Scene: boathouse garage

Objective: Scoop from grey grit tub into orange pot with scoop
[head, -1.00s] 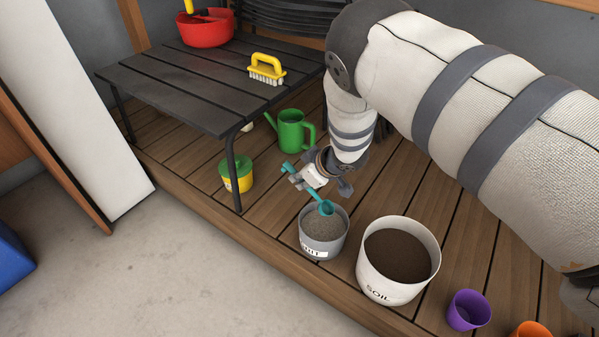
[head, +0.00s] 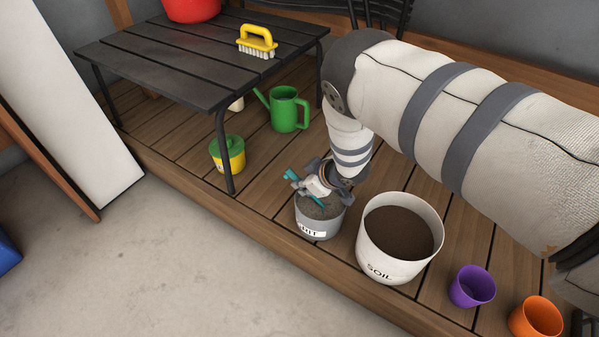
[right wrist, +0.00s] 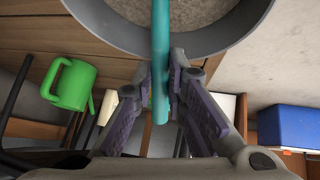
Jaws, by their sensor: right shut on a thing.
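The grey grit tub (head: 322,226) stands on the wooden deck, filled with grey grit. My right gripper (head: 306,187) is over the tub and shut on the handle of the teal scoop (head: 291,174). The gripper largely hides the scoop's bowl, so I cannot tell how deep it is in the grit. In the right wrist view the teal handle (right wrist: 160,62) runs up between the fingers (right wrist: 164,92) across the tub's rim (right wrist: 220,42). The orange pot (head: 537,318) stands at the lower right of the head view. My left gripper is not in view.
A white soil tub (head: 370,257) and a purple pot (head: 472,287) stand between the grit tub and the orange pot. A green watering can (head: 287,110) and yellow tin (head: 228,156) are behind. A black table (head: 160,65) holds a yellow brush (head: 256,40).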

